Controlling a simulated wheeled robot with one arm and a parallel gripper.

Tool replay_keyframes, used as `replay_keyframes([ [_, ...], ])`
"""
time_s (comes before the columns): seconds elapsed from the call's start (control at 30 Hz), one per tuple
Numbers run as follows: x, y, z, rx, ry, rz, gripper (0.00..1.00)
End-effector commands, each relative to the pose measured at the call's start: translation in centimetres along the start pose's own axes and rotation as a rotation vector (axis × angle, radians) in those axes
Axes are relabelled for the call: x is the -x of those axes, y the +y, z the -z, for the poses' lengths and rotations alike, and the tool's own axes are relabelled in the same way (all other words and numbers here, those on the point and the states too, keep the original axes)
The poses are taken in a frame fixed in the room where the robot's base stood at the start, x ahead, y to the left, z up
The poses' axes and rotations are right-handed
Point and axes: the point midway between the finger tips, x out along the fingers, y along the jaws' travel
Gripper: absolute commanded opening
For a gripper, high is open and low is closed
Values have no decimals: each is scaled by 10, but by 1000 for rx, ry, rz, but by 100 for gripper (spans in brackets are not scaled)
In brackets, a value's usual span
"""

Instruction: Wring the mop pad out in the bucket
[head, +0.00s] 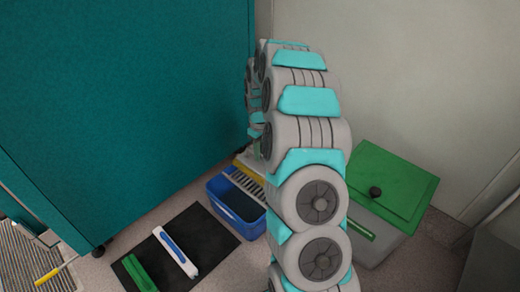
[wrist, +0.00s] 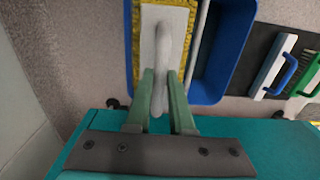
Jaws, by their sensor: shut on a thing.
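The mop pad (wrist: 190,55) has a yellow fringe and a pale plate with a grey handle on top. My gripper (wrist: 160,78) is shut on that handle in the wrist view. The blue bucket (wrist: 240,45) lies below and to the right of the pad there, and the pad overlaps its left side. In the head view the bucket (head: 226,208) stands on the floor beside my arm, with a pale slatted piece (head: 243,183) at its far end. A yellow strip of the pad (head: 250,174) shows over that end. I cannot tell if they touch. My arm hides the gripper's tips there.
A black mat (head: 205,228) left of the bucket holds a blue-and-white brush (head: 175,251) and a green brush (head: 138,273). A teal cabinet (head: 120,100) rises behind. A bin with a green lid (head: 395,185) stands right of my arm. A yellow-handled tool (head: 50,274) lies at lower left.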

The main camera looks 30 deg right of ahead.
Motion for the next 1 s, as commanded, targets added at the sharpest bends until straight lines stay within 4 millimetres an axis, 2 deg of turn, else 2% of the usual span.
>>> replay_keyframes([
  [0.2,-22,0,0,-1,0,0,0],
  [0.7,-63,1,1,0,2,-2,0],
  [1.0,-71,1,1,0,3,-3,0],
])
